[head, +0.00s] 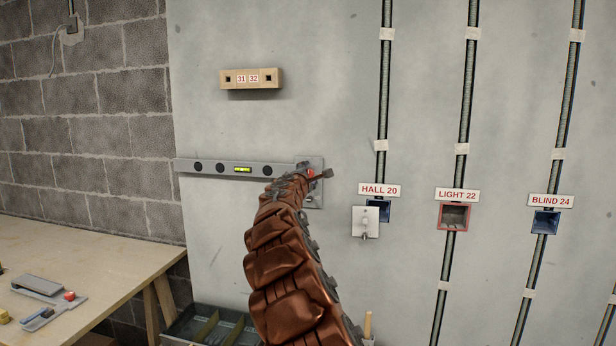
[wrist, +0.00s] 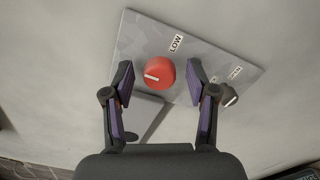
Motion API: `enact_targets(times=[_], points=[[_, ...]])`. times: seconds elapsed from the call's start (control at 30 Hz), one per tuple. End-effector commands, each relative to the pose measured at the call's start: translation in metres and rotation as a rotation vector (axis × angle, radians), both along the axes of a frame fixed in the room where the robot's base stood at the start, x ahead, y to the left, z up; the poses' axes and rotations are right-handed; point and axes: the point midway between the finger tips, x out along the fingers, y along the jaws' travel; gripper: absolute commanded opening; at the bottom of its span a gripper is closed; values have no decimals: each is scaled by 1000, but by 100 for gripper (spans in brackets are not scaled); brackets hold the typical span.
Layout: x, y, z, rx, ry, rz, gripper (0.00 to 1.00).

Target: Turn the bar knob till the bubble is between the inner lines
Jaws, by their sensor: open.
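A grey spirit level (head: 213,167) is mounted along the wall, its yellow-green vial (head: 243,170) facing me. The vial is too small to read the bubble against the lines. At its right end is a grey plate (head: 318,163), partly hidden by my arm. In the wrist view the plate (wrist: 207,52) carries a red round knob (wrist: 158,73) with a white pointer line, beside a LOW label (wrist: 176,43). My gripper (wrist: 159,80) is open, its fingers on either side of the red knob, with visible gaps. A smaller dark knob (wrist: 229,96) sits right of the right finger.
A wooden block marked 31 and 32 (head: 252,78) is on the wall above. Right are HALL 20, LIGHT 22 (head: 456,195) and BLIND 24 boxes with conduits, and a white switch plate (head: 365,222). A wooden table (head: 90,262) with tools stands left; a divided tray (head: 207,326) is below.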

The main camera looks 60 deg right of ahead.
Motion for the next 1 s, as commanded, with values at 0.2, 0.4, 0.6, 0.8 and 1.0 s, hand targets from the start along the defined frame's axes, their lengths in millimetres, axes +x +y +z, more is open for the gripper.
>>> enact_targets(times=[0.2, 0.4, 0.6, 0.8, 1.0], points=[[-1, 6, 2, -3, 1, 1, 57], [-5, 18, 2, -3, 0, 3, 57], [-12, 31, 1, -3, 3, 0, 57], [-16, 46, 3, -4, 1, 2, 57], [-23, 58, 0, -1, 3, -3, 57]])
